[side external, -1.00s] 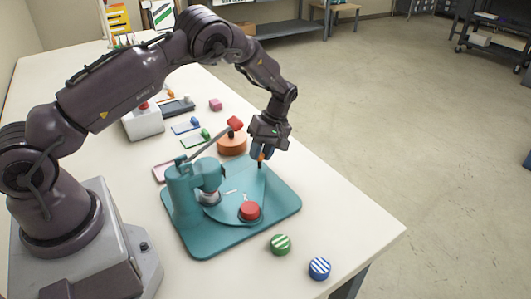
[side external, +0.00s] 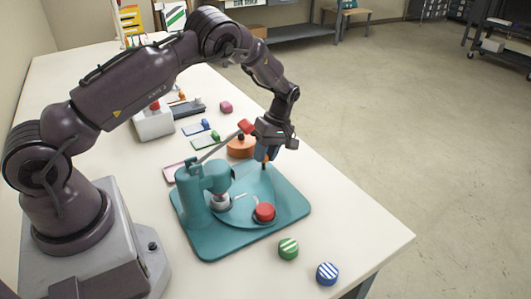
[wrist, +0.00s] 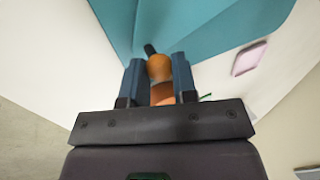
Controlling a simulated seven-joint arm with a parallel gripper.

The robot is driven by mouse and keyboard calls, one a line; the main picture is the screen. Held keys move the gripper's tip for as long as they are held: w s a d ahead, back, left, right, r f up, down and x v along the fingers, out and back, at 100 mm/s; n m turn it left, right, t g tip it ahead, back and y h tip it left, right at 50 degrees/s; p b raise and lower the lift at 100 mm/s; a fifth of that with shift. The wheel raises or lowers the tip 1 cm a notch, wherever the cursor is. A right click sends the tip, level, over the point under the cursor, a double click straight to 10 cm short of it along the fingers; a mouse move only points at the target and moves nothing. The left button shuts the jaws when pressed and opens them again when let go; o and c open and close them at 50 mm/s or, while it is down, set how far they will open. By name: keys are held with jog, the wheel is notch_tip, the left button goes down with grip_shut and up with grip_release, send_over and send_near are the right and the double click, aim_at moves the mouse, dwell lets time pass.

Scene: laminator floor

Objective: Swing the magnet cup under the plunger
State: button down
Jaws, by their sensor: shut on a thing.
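The teal press (side external: 193,215) stands on its teal base plate (side external: 215,247). Its plunger (side external: 221,202) points down from the head, and a grey lever with a red end (side external: 246,127) slopes up behind. A rounded teal swing plate (side external: 255,188) lies under the head. A round red-topped piece (side external: 265,212) sits at its near right, beside the plunger and apart from it; I take it as the magnet cup. My gripper (side external: 265,156) is at the plate's far edge. In the wrist view its blue fingers (wrist: 159,82) are shut on an orange knob (wrist: 159,67) with a dark tip.
A green striped disc (side external: 288,249) and a blue striped disc (side external: 327,274) lie near the table's front corner. An orange round container (side external: 241,147) stands close behind my gripper. Coloured cards and a white box (side external: 153,122) lie farther back.

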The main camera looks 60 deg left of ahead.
jog(key=c, duration=0.9)
grip_release()
jog(key=v, duration=1.3)
